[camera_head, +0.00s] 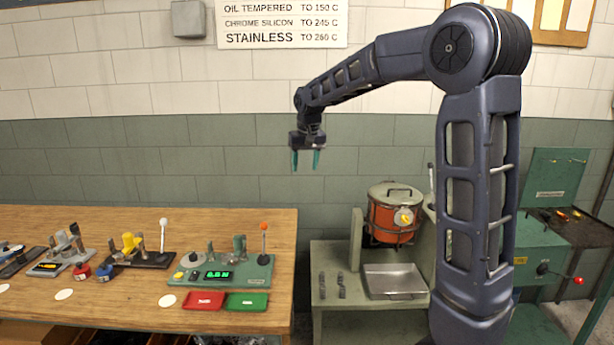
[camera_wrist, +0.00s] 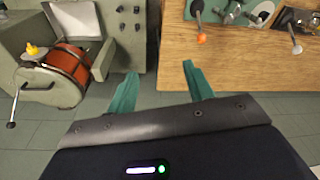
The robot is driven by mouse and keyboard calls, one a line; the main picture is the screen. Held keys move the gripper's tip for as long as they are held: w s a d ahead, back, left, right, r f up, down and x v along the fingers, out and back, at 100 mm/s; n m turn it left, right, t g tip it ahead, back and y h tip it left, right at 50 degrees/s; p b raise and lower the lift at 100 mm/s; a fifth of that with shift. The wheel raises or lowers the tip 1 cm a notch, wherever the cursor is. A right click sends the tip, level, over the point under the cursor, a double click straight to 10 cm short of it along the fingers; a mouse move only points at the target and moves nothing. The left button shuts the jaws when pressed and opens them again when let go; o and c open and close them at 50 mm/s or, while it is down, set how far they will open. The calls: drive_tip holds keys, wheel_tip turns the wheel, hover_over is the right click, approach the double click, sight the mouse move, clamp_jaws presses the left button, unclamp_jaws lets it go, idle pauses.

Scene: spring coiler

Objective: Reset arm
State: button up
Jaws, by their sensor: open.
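My arm is raised and bent in the head view. My gripper (camera_head: 306,160) hangs from its end, pointing down, with two teal fingers apart and nothing between them. It is in the air in front of the tiled wall, above the gap between the wooden bench and the low green stand. In the wrist view my gripper (camera_wrist: 162,90) also shows open and empty, with floor and the bench edge behind the fingers.
The wooden bench (camera_head: 130,290) carries a green tester (camera_head: 225,270), a red tray (camera_head: 204,300), a green tray (camera_head: 246,302) and several small fixtures. Right of it, the green stand (camera_head: 330,300) holds an orange pot (camera_head: 390,222) and a metal pan (camera_head: 394,281). A green machine (camera_head: 540,250) stands far right.

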drive_tip(key=s+d+r+m+t, duration=0.1)
drive_tip(key=s+d, duration=0.6)
drive_tip(key=d, duration=0.3)
drive_tip(key=s+d+r+m, duration=0.1)
drive_tip(key=s+d, duration=0.7)
drive_tip(key=d, duration=0.1)
drive_tip(key=s+d+f, duration=0.2)
drive_tip(key=s+d, duration=0.1)
drive_tip(key=s, duration=0.2)
drive_tip(key=s+d+f+m+t, duration=0.1)
drive_tip(key=s+d+f, duration=0.1)
drive_tip(key=s, duration=0.3)
drive_tip(key=s+d+f, duration=0.2)
drive_tip(key=s+d, duration=0.2)
drive_tip(key=s, duration=0.1)
drive_tip(key=shift+s+d+f+t+h, duration=0.2)
drive_tip(key=shift+d+f+t+h, duration=0.1)
drive_tip(key=shift+t+h, duration=0.1)
idle(0.5)
